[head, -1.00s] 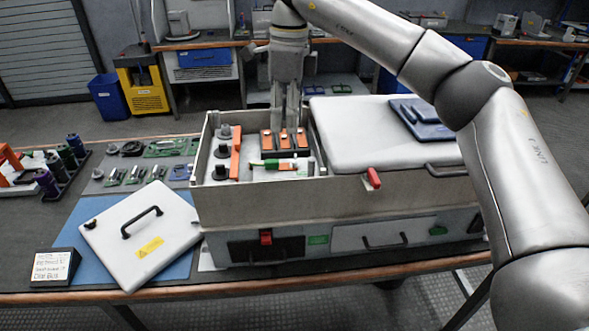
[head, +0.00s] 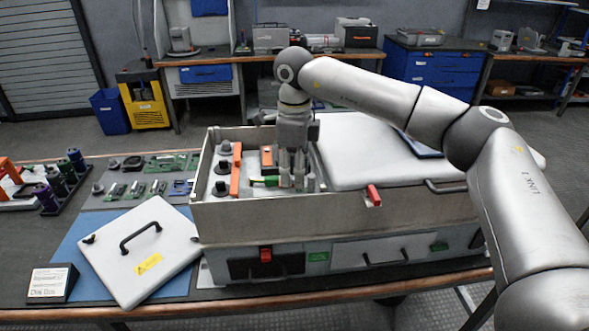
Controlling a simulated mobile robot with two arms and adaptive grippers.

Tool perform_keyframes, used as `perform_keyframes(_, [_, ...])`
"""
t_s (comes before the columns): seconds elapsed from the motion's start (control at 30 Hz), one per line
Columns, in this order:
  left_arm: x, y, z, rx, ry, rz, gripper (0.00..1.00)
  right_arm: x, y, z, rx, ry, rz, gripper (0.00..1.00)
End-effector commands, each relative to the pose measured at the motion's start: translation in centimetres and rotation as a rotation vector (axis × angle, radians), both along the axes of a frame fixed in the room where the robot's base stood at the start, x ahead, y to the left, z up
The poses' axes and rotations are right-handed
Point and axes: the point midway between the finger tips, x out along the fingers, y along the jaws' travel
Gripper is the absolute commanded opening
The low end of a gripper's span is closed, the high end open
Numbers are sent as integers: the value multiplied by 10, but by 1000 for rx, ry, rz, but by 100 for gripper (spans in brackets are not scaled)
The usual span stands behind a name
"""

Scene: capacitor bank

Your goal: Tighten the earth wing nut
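My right gripper (head: 292,184) points straight down into the open bay of the grey cabinet (head: 335,215). Its fingertips are low in the right part of the bay, beside a green-and-yellow lead (head: 268,181). The fingers show with a narrow gap between them; whether they close on anything is not clear. I cannot make out the earth wing nut; the gripper covers the spot where the lead ends. An orange-topped block (head: 267,157) stands behind the fingers, and others near it are hidden. My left gripper is not in view.
An orange bar (head: 236,170) and black round terminals (head: 221,188) stand at the bay's left. The bay walls surround the gripper. A white cover (head: 370,150) closes the cabinet's right side. A removed lid (head: 140,250) lies on the blue mat, near a small sign (head: 50,284).

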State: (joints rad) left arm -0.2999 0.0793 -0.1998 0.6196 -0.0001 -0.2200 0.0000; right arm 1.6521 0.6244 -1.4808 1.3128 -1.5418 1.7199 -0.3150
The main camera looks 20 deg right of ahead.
Motion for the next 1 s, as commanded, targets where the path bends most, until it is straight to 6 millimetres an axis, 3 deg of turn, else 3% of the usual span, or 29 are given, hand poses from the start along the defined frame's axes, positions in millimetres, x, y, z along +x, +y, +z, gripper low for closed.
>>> perform_keyframes(0.2, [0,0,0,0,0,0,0,0,0,0,0,0,0,32])
perform_keyframes(0.47, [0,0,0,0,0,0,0,0,0,0,0,0,0,0])
perform_keyframes(0.67, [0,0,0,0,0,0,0,0,0,0,0,0,-7,0])
perform_keyframes(1.0, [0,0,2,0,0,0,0,0,0,0,-1,1,-162,0])
